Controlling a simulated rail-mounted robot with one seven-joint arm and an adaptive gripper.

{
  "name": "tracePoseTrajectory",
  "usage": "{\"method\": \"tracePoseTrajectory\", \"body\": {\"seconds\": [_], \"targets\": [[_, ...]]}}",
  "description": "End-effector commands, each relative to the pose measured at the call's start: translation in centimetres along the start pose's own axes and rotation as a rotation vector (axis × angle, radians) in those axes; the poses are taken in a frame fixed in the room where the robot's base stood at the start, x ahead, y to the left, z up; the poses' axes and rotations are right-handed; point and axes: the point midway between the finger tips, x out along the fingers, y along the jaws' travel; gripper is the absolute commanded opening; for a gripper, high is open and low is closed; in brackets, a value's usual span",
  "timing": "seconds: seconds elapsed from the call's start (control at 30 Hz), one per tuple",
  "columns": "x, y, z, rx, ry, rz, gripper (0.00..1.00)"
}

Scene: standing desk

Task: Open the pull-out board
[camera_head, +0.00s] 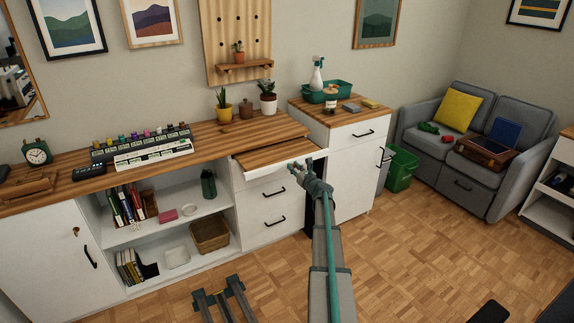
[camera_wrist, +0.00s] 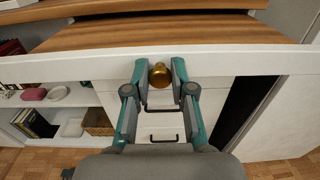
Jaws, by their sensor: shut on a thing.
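The pull-out board (camera_head: 265,155) has a striped wooden top and a white front edge. It sticks out from under the desk top, so it stands partly out. In the wrist view the board (camera_wrist: 150,33) fills the upper part, with its white front (camera_wrist: 70,68) across the picture. A round brass knob (camera_wrist: 160,76) is on that front. My gripper (camera_head: 300,168) is at the board's front edge. In the wrist view my gripper (camera_wrist: 160,68) has one finger on each side of the knob and is shut on it. The knob is hidden in the head view.
White drawers with black handles (camera_head: 274,221) are below the board. A cabinet (camera_head: 350,140) stands to its right, with a green bin (camera_head: 401,168) beyond. Open shelves (camera_head: 165,215) hold books and a basket. The floor in front is mostly clear.

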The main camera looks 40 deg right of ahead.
Motion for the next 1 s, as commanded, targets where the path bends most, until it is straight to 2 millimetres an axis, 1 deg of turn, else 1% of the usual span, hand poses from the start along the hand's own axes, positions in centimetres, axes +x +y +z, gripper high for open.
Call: {"method": "tracePoseTrajectory", "body": {"seconds": [0.03, 0.2, 0.57, 0.6, 0.73, 1.0], "targets": [[-1.0, 0.2, -0.1, -0.001, 0.0, 0.0, 0.0], [-2.2, 0.0, -0.1, -0.001, 0.001, 0.0, 0.0], [-2.3, 0.0, 0.0, -0.001, 0.001, 0.001, 0.0], [-2.3, 0.0, 0.0, -0.001, 0.001, 0.001, 0.25], [-2.3, 0.0, 0.0, -0.001, 0.0, 0.001, 0.47], [-2.3, 0.0, 0.0, 0.0, 0.0, 0.001, 0.48]]}}
